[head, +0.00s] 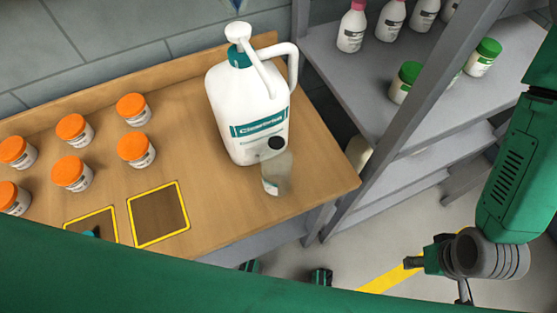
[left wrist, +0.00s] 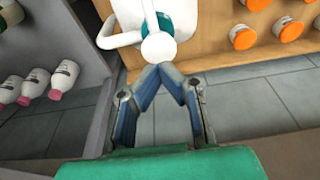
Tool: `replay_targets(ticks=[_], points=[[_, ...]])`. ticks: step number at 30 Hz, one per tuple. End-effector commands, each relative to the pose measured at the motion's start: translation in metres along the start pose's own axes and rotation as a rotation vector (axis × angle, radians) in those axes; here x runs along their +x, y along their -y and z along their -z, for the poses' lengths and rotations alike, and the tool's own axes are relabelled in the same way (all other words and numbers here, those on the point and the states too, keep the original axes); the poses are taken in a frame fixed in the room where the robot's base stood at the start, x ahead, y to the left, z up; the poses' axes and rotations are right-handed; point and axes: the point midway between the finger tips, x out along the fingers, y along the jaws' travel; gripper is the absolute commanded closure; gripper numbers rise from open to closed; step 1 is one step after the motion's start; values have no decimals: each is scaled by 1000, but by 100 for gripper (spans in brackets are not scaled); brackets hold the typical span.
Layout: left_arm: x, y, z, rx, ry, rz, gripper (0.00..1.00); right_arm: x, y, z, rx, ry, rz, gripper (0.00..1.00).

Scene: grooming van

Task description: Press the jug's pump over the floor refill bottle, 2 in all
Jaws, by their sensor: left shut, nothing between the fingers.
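The white jug (head: 240,118) with a teal collar stands on the wooden bench. Its round white pump head (head: 238,32) is on top, and it also shows in the left wrist view (left wrist: 158,47). The spout points down toward the bench front. A translucent refill bottle (head: 277,176) with a dark mouth stands in front of the jug, below the spout. My left gripper (head: 236,4) barely shows at the top edge, just above the pump head with a small gap. Its fingertips (left wrist: 165,68) meet, empty. My right gripper (head: 440,272) hangs at the lower right, away from the jug; its opening is unclear.
Several orange-lidded jars (head: 74,173) stand on the bench's left. Two yellow-outlined squares lie near its front; one (head: 158,214) is bare. A grey shelf unit (head: 350,85) with white bottles (head: 352,28) and green-capped containers (head: 405,82) stands right of the bench. A tiled wall is behind.

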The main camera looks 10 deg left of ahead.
Motion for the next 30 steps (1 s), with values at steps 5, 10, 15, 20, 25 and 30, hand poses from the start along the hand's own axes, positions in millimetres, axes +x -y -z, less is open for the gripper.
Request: replay_targets(ticks=[5, 10, 15, 20, 25, 30], points=[[-1, -1, -1, 0, -1, 0, 100, 0, 0, 0, 0, 0, 0, 60], [0, -1, -1, 0, -1, 1, 100, 0, 0, 0, 0, 0, 0, 60], [6, -1, -2, 1, -1, 2, 100, 3, 0, 0, 0, 0, 0, 60], [11, 0, -3, 1, -1, 2, 100, 6, 0, 0, 0, 0, 0, 60], [17, 0, -4, 0, -1, 1, 100, 9, 0, -1, 0, 0, 0, 60], [23, 0, -5, 0, -1, 2, 100, 12, 0, -1, 0, 0, 0, 60]])
